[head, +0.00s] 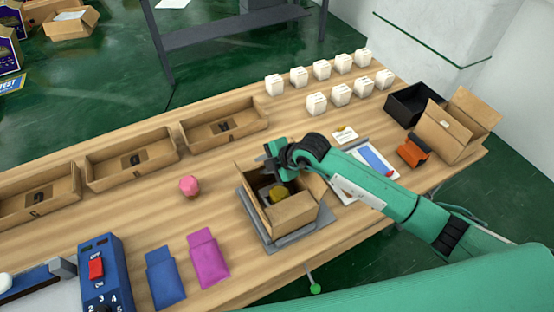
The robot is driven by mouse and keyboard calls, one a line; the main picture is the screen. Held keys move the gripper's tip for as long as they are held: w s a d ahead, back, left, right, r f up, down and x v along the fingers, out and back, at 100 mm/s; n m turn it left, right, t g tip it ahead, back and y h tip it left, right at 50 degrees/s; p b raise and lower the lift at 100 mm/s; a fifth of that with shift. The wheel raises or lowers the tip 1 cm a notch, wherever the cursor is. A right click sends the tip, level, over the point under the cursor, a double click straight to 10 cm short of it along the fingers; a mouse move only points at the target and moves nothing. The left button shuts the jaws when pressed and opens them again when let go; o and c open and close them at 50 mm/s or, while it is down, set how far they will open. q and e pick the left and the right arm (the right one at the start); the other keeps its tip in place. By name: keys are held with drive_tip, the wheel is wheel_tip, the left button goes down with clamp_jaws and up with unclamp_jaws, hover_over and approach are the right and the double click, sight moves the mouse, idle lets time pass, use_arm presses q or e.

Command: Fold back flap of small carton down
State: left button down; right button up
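The small carton (292,213) is an open brown cardboard box on a grey plate near the front middle of the table. A yellowish item (277,194) lies inside it. My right gripper (271,165) is at the carton's back edge, reaching in from the right. It covers much of the back flap, so I cannot tell how that flap stands or whether the fingers touch it. The fingers look dark and small, and I cannot make out their gap. My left gripper is out of view.
The grey plate (259,230) lies under the carton. A pink faceted object (189,186) and blue (165,279) and magenta (208,258) pouches lie left. Several white boxes (316,104) stand behind. A black bin (391,108), orange tool (413,153) and bigger open carton (443,133) are right.

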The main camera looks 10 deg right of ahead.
drive_tip(key=b+v, duration=0.3)
drive_tip(key=v, duration=1)
drive_tip(key=shift+r, duration=0.1)
